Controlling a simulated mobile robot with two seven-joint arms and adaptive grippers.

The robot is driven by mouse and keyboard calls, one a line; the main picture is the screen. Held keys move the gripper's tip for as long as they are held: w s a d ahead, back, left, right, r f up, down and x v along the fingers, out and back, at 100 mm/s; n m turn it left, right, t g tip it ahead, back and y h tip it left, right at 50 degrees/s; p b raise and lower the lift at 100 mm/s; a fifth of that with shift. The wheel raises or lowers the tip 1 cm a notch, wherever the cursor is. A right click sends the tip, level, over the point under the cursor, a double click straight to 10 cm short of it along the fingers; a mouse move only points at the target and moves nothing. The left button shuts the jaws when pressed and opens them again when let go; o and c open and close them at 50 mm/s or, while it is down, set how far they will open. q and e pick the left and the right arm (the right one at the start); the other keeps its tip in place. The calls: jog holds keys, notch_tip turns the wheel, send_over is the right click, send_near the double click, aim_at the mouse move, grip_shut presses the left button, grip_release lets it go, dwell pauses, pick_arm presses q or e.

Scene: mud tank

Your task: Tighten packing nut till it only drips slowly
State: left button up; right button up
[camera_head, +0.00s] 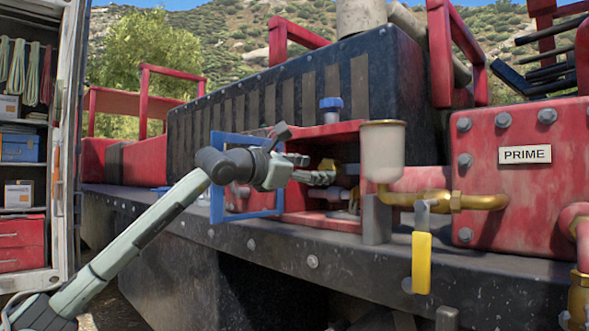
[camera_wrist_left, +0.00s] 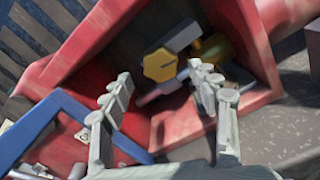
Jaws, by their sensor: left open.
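My left gripper (camera_head: 318,177) reaches in from the left at the housing opening. In the left wrist view my left gripper (camera_wrist_left: 160,92) is open, its two fingers apart with the nut beyond and between them, not touching it as far as I can tell. I cannot see any drip. My right gripper is not in view.
A blue square frame (camera_head: 214,175) stands close around my left wrist. The red housing walls (camera_wrist_left: 232,115) border the recess. To the right are a cream cup (camera_head: 382,152), brass pipe (camera_head: 485,201), yellow-handled valve (camera_head: 421,262) and PRIME panel (camera_head: 490,190). A blue knob (camera_head: 331,104) is above.

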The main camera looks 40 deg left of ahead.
pick_arm(q)
jog(key=s, duration=0.7)
jog(key=shift+s+a, duration=0.25)
jog(key=shift+s, duration=0.05)
dwell(0.5)
